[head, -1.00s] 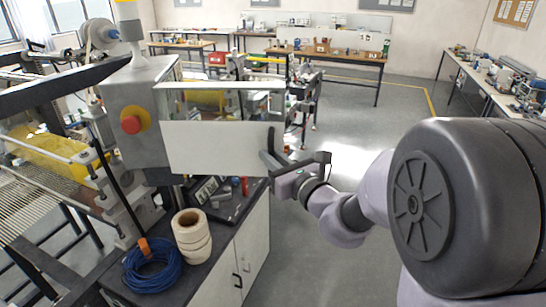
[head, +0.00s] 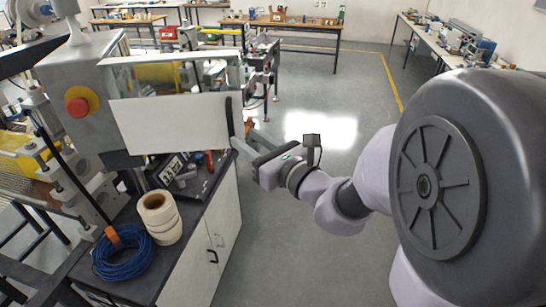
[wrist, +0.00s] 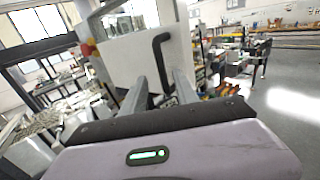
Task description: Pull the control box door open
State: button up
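The control box (head: 88,80) is a grey housing with a red button (head: 77,106). Its white door panel (head: 170,124) extends to the right, with a window above it; the wrist view also shows the panel (wrist: 125,62). I cannot tell whether the door is ajar. A black bar handle (head: 229,114) stands upright at the panel's right edge, and it shows in the wrist view (wrist: 161,48). My gripper (head: 243,138) is at the handle's lower end. Its fingers are apart, with the handle's lower part between them in the wrist view; contact is not clear.
Below the door is a cabinet (head: 200,240) with tape rolls (head: 160,217), a coil of blue cable (head: 124,255) and small tools on top. A machine frame stands at the left. Workbenches (head: 285,24) line the back. The floor (head: 300,190) right of the cabinet is clear.

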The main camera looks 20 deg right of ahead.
jog(key=b+v, duration=0.7)
jog(key=v, duration=0.2)
jog(key=shift+s+b, duration=0.3)
jog(key=shift+s, duration=0.1)
jog(key=shift+d, duration=0.1)
